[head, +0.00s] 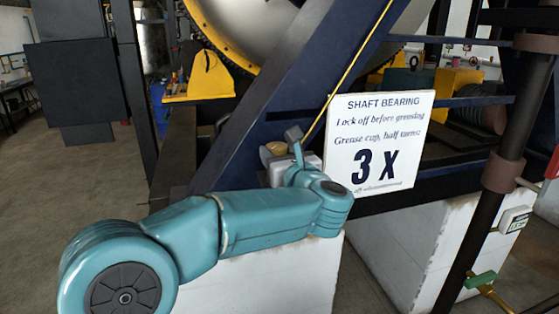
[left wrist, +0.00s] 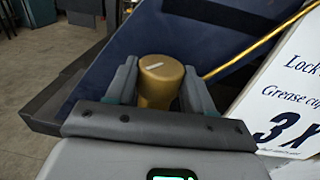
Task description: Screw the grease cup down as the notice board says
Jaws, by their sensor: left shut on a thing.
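The brass grease cup (left wrist: 160,84) stands between the two fingers of my left gripper (left wrist: 161,88) in the left wrist view, with a pale mark across its top. The gripper is shut on it. In the head view the cup (head: 277,147) is partly hidden by my gripper (head: 285,148), beside a pale block. The white notice board (head: 378,144) reads "SHAFT BEARING", "Lock off before greasing", "Grease cup, half turns:" and "3 X". Its small bottom line is partly unreadable. My right gripper is not in view.
A dark blue slanted beam (head: 292,82) rises behind the cup, with a thin yellow pipe (head: 352,62) running up from near it. White blocks (head: 262,282) stand below. A dark vertical pipe (head: 492,190) with a green-handled fitting (head: 480,279) stands at the right. Open floor lies left.

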